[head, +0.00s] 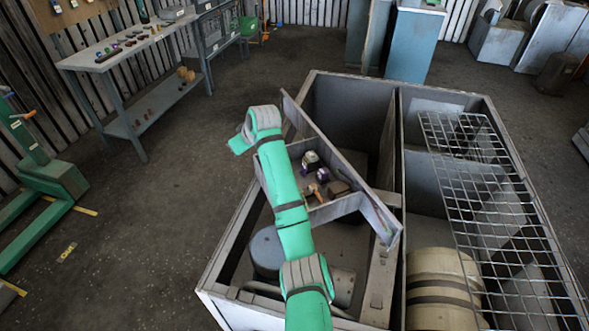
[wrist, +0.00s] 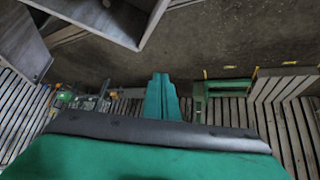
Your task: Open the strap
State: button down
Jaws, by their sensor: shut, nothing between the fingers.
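My gripper (wrist: 162,78) shows in the wrist view as two teal fingers side by side, shut and empty. In the head view my green arm reaches up over the left part of a large grey open box (head: 232,240). A dark band, possibly the strap (head: 443,283), runs around a tan drum (head: 445,262) in the box's right compartment. My gripper is well away from it. I cannot see a buckle or tell whether the band is fastened.
A tilted grey tray (head: 345,207) with several small parts lies across the left compartment, close beside my arm. A wire grid (head: 480,190) covers part of the right side. A workbench (head: 120,52) stands at the upper left.

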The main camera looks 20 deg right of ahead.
jog(key=s+d+r+m, duration=0.1)
jog(key=s+d+m, duration=0.1)
jog(key=s+d, duration=0.3)
jog(key=s+d+r+m+g+y, duration=0.1)
jog(key=s+d, duration=0.4)
jog(key=d, duration=0.5)
jog(key=s+d+r+m+y, duration=0.1)
jog(key=s+d+m, duration=0.2)
jog(key=d, duration=0.5)
jog(key=shift+s+d+g, duration=0.35)
jog(key=shift+s+g, duration=0.05)
jog(key=shift+s, duration=0.5)
jog(key=x, duration=1)
jog(key=shift+a, duration=0.15)
jog(key=a, duration=0.3)
jog(key=shift+w, duration=0.3)
jog(key=shift+a, duration=0.45)
jog(key=shift+w, duration=0.15)
